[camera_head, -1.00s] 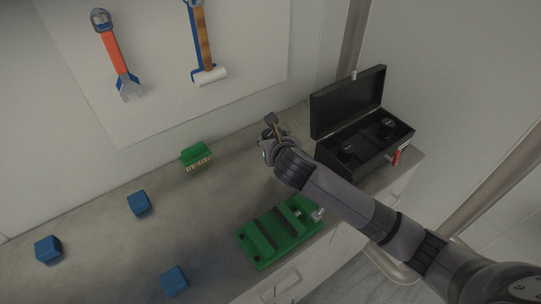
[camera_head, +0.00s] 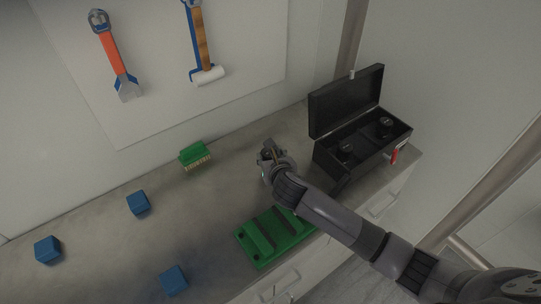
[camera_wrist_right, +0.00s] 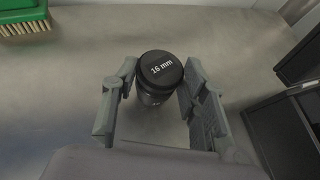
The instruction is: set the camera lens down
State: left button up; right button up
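The camera lens (camera_wrist_right: 160,72) is a black cylinder whose cap reads "16 mm". In the right wrist view it is upright between the fingertips of my right gripper (camera_wrist_right: 160,74), which meet the cap on both sides. I cannot tell whether its base touches the grey bench (camera_wrist_right: 75,90). In the head view my right gripper (camera_head: 268,156) is low over the bench, left of the open black case (camera_head: 352,165), and the lens is hard to make out there. My left gripper is not in view.
A green slotted holder (camera_head: 275,238) lies below my right gripper. A green brush (camera_head: 194,156) and several blue blocks (camera_head: 138,203) are to the left. Two black round items (camera_head: 384,124) sit in the case. Bare bench lies between brush and gripper.

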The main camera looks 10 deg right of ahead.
jog(key=o, duration=0.4)
jog(key=shift+o, duration=0.2)
jog(key=b+v, duration=0.1)
jog(key=v, duration=1.1)
jog(key=shift+r, duration=0.1)
